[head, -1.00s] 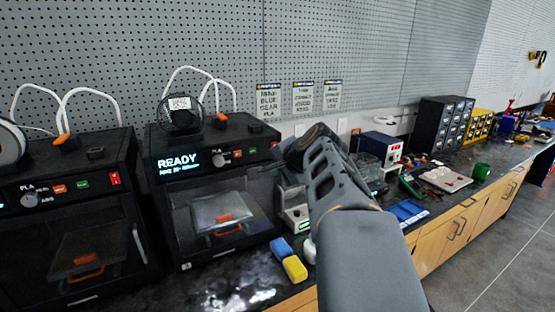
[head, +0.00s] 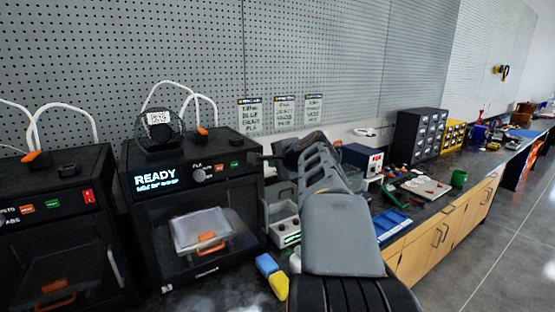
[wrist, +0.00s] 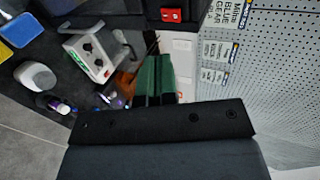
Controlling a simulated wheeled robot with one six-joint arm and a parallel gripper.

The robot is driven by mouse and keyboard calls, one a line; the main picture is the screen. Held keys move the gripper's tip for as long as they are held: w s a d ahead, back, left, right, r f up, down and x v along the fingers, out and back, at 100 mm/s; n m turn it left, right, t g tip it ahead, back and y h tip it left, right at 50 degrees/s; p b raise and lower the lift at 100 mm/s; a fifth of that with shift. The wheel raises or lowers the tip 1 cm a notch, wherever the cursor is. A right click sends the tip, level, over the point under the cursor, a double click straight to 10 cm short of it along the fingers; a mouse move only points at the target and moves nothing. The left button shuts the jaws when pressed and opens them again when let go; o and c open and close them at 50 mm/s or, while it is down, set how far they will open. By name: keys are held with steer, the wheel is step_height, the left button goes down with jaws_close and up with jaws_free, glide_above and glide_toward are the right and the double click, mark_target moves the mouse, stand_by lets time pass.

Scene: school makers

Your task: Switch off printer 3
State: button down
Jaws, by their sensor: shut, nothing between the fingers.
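Two black 3D printers stand on the bench. The right printer (head: 163,215) has a lit READY display (head: 156,181); no number is legible on either printer. Its red switch is hidden behind my gripper in the head view. A red switch (wrist: 172,15) shows in the wrist view on a black face, beyond my fingertips and apart from them. The left printer (head: 52,232) has its own red switch (head: 88,195). My gripper (head: 262,158) is shut and empty by the right printer's upper right front edge. Its dark green fingers (wrist: 153,68) show together in the wrist view.
A grey-white device (head: 284,222) stands right of the printer, under my arm. A blue tray (head: 391,224) and drawer cabinets (head: 418,135) are further right. A pegboard wall (head: 320,60) rises behind.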

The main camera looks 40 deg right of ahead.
steer(key=w+r+p+x, duration=0.1)
steer(key=r+p+x, duration=0.1)
steer(key=x, duration=0.7)
steer(key=shift+w, duration=0.2)
steer(key=shift+d+f, duration=0.1)
